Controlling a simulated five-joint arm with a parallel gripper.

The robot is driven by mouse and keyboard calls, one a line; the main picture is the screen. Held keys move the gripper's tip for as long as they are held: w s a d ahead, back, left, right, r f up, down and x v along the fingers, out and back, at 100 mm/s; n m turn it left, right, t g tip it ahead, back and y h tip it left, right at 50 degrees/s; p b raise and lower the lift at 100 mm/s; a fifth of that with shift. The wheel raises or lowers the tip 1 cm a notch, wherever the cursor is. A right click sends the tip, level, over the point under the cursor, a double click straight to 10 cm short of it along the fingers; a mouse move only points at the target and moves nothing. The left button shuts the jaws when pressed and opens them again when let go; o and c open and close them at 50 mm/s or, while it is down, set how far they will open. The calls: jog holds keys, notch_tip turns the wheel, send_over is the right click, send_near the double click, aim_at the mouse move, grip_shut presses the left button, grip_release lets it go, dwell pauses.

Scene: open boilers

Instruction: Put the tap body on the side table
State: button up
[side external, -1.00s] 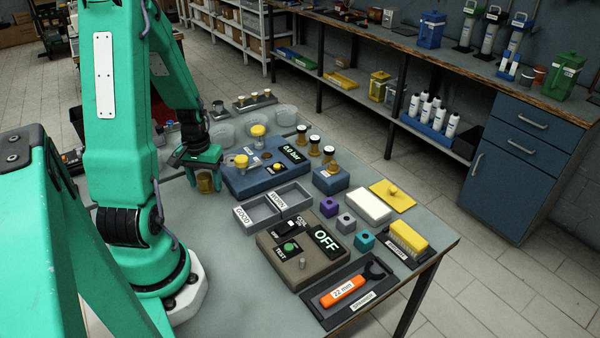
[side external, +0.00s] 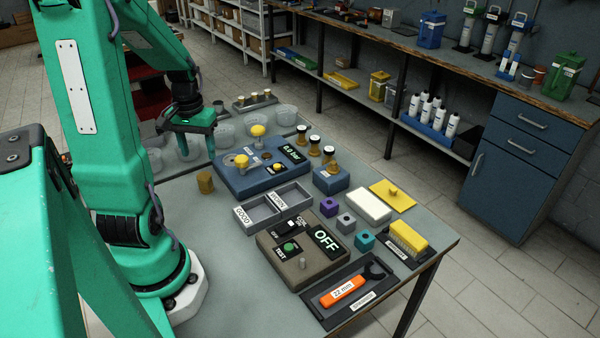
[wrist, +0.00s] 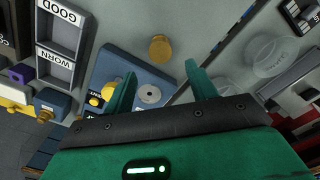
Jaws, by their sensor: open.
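The brass tap body (side external: 205,182) stands upright on the grey bench (side external: 222,262), left of the blue test block (side external: 262,178) and clear of it. It also shows in the wrist view (wrist: 160,48), beyond my fingertips. My gripper (side external: 196,153) is open and empty, raised above and behind the tap body. In the wrist view my two fingers (wrist: 160,75) are spread apart with nothing between them. A second grey surface (side external: 180,178), which may be the side table, lies behind the bench across a narrow dark gap and carries clear bowls.
Clear bowls (side external: 223,134) stand near my gripper. The GOOD and WORN trays (side external: 262,214), the OFF test box (side external: 298,262) and several brass-and-black parts (side external: 314,144) occupy the bench's middle. Bare bench lies in front of the tap body.

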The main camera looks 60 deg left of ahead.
jog(key=shift+r, duration=1)
jog(key=o, duration=0.5)
jog(key=shift+o, duration=0.2)
jog(key=shift+r, duration=3.9)
jog(key=w+d+r+m+t, duration=0.1)
jog(key=d+m, duration=0.3)
jog(key=d, duration=0.8)
jog(key=w+d+r+m+t, duration=0.2)
jog(key=d+r+m+t, duration=0.1)
jog(key=d, duration=1)
jog(key=shift+m+t, duration=0.8)
jog(key=shift+m, duration=0.2)
